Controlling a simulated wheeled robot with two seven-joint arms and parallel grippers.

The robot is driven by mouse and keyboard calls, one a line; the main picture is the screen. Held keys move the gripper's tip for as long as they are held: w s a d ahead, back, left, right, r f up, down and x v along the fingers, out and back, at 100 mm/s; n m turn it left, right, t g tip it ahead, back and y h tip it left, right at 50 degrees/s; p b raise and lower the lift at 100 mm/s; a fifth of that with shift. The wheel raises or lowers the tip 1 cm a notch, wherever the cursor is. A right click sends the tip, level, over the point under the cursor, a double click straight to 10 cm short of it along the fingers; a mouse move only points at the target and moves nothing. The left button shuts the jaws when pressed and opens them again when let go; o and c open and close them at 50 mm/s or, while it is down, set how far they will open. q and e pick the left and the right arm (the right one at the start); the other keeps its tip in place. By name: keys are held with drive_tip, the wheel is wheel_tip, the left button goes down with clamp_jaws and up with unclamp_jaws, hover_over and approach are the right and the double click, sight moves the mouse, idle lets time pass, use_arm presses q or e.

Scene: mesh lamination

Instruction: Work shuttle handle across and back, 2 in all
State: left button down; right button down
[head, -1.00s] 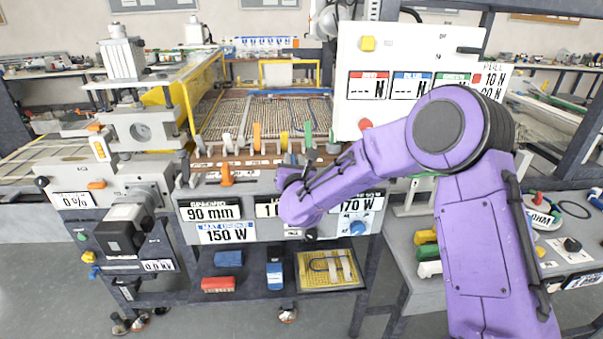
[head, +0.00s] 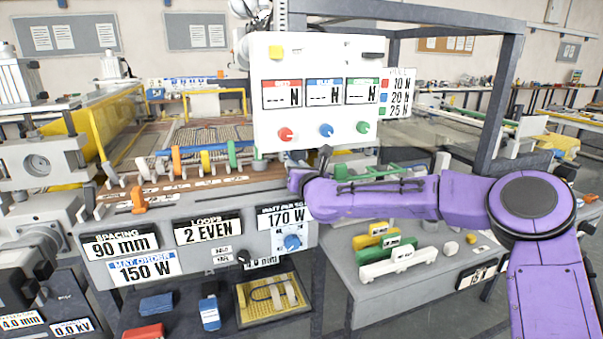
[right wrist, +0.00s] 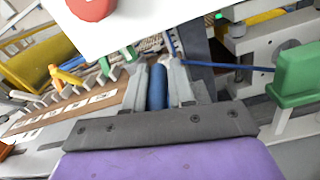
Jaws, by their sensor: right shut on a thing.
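My right gripper (right wrist: 162,85) is shut on an upright blue cylinder, the shuttle handle (right wrist: 157,88), which shows between its two grey fingers in the right wrist view. In the head view the right gripper (head: 299,178) is at the right end of the control panel (head: 258,243), just below the white force board (head: 262,128). The handle is hidden there behind my purple arm. A blue cable (right wrist: 215,65) runs near the fingers in the right wrist view. The labels read "2 EVEN" loops and 90 mm spacing. My left gripper is not in view.
A row of coloured pegs (head: 206,162) stands left of my gripper, with the mesh bed (head: 185,135) behind. Green, yellow and white handled blocks (head: 398,262) sit on a side bench below my arm. A dark frame post (head: 497,95) rises behind the arm.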

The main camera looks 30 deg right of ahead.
drive_tip(key=shift+d+r, duration=0.1)
drive_tip(key=shift+r, duration=0.05)
drive_tip(key=c, duration=1.1)
unclamp_jaws()
drive_tip(key=shift+d, duration=0.1)
drive_tip(key=shift+o, duration=0.2)
drive_tip(key=shift+s+f, duration=0.2)
drive_tip(key=shift+s, duration=0.2)
drive_tip(key=s+a+b, duration=0.1)
drive_tip(key=s+b, duration=0.1)
drive_tip(key=s, duration=0.7)
drive_tip(key=shift+s+a+b, duration=0.15)
drive_tip(key=shift+s+b, duration=0.2)
drive_tip(key=shift+b, duration=0.05)
drive_tip(key=shift+r, duration=0.1)
